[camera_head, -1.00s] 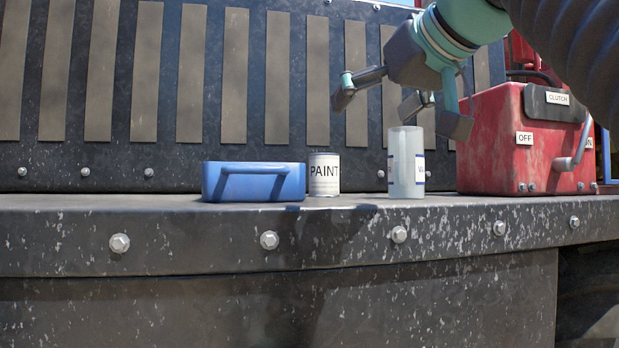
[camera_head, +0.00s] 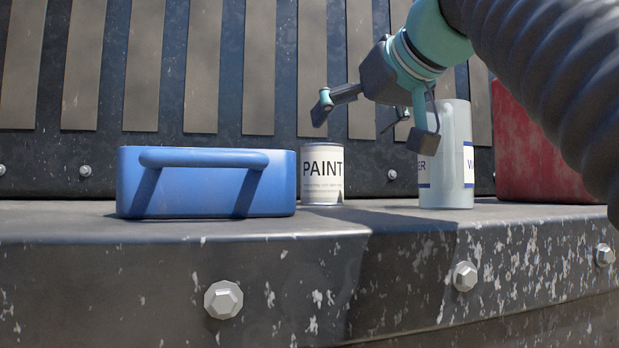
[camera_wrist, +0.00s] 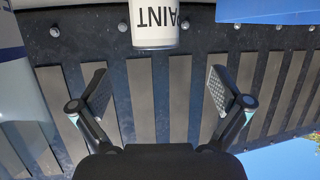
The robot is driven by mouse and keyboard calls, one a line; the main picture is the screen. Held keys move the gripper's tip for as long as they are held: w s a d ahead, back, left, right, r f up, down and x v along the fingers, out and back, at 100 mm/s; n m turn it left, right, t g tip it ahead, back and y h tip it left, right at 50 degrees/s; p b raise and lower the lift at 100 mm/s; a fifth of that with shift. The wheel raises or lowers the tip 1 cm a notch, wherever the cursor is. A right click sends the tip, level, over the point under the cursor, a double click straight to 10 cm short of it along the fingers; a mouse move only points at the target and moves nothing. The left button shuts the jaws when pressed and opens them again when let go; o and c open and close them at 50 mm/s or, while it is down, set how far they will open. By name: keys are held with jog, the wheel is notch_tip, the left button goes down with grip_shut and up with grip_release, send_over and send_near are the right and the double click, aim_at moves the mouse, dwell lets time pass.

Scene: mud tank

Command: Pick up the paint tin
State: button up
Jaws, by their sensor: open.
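The paint tin (camera_head: 322,180) is a small white cylinder with a dark "PAINT" label. It stands upright on the ledge, between the blue box and the white water container. In the wrist view the tin (camera_wrist: 154,24) appears upside down at the top edge, centred between the fingers and beyond their tips; part of it is cut off. My gripper (camera_head: 375,122) is open and empty, up and to the right of the tin in the head view, in front of the water container. Its spread fingers also show in the wrist view (camera_wrist: 156,92).
A blue box with a handle (camera_head: 206,205) stands just left of the tin. A tall white water container (camera_head: 457,150) stands to the right, close to my gripper. A red box (camera_head: 540,165) is farther right. A slatted wall (camera_head: 230,95) rises behind the ledge (camera_head: 150,245).

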aim_at(329, 144)
jog(key=x, duration=0.5)
jog(key=shift+w+a+f, duration=0.1)
jog(key=shift+w+a, duration=0.05)
jog(key=shift+w, duration=0.2)
jog(key=shift+d+b+x, duration=0.15)
jog(key=shift+x, duration=1.15)
jog(key=shift+d+b+x, duration=0.1)
jog(key=shift+b+x, duration=0.05)
jog(key=shift+x, duration=1.2)
jog(key=shift+w+r, duration=0.1)
jog(key=shift+r, duration=0.1)
jog(key=c, duration=1.7)
